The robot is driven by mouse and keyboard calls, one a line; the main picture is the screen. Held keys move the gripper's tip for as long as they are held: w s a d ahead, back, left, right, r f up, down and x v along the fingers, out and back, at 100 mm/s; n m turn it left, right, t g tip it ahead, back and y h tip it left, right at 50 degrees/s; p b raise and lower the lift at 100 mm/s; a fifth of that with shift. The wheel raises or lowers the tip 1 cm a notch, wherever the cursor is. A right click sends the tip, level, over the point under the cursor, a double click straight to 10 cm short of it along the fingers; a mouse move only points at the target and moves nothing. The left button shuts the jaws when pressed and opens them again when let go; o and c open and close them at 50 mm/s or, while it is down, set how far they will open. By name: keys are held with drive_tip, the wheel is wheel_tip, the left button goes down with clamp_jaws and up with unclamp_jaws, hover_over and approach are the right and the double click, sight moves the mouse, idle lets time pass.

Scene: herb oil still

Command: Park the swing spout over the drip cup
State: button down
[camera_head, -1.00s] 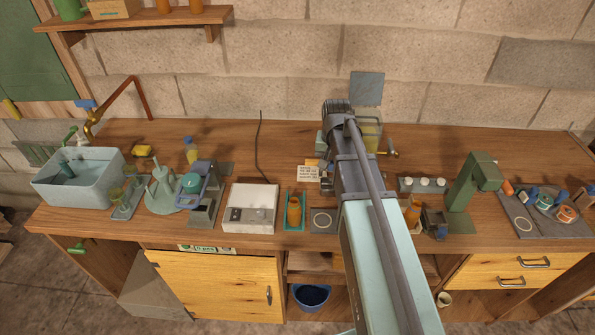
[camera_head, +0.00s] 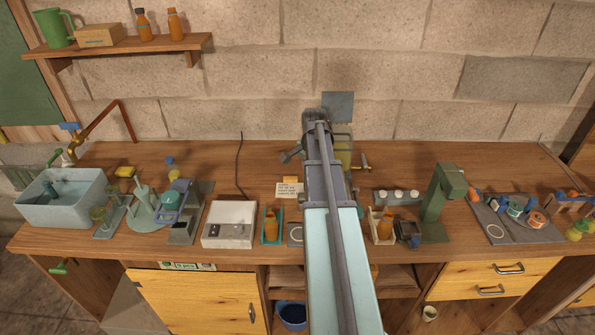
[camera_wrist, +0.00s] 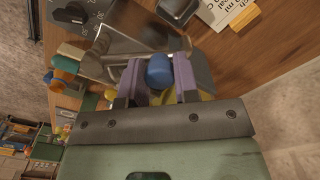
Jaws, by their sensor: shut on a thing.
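My gripper (camera_wrist: 159,80) is shut on a blue knob (camera_wrist: 159,71), which sits between its two purple finger pads in the wrist view. The knob may be the swing spout's handle, but the pipe under it is hidden. A shiny grey metal body (camera_wrist: 140,40) lies just beyond the fingers. A yellowish glass vessel (camera_head: 343,152) and a brass tap-like fitting (camera_head: 363,164) show right of the arm's end. I cannot make out the drip cup.
A note card (camera_head: 290,188) lies left of my arm. An orange bottle (camera_head: 270,225) stands in a teal tray left of it, another (camera_head: 386,221) right of it. A green stand (camera_head: 440,200) rises farther right.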

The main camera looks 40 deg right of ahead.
idle(0.4)
drive_tip(key=c, duration=0.9)
unclamp_jaws()
drive_tip(key=shift+d, duration=0.1)
drive_tip(key=shift+o, duration=0.2)
drive_tip(key=shift+r, duration=0.1)
wheel_tip(320, 180, up, 11)
drive_tip(key=p, duration=1.1)
drive_tip(key=shift+f, duration=0.2)
